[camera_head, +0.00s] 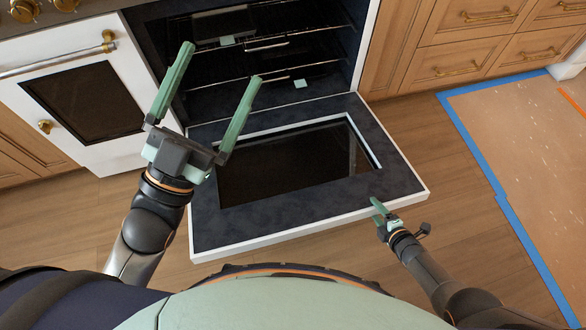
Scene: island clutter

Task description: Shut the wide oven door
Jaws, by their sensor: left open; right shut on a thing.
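The wide oven door (400,178) hangs fully lowered in front of the oven opening, its dark inner face with a glass window turned up and a white rim around it. My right gripper (378,206) is at the door's front edge, toward the right corner, and is shut on that edge; part of its grip is hard to see. My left gripper (221,64) is open and empty, its two green fingers spread above the left part of the door and pointing toward the oven cavity (300,65).
A second, narrower white oven door (135,150) with a long handle (60,62) is shut at the left. Wooden drawers (455,60) stand at the right. Blue tape (490,180) borders a brown sheet on the floor. Wooden floor right of the door is clear.

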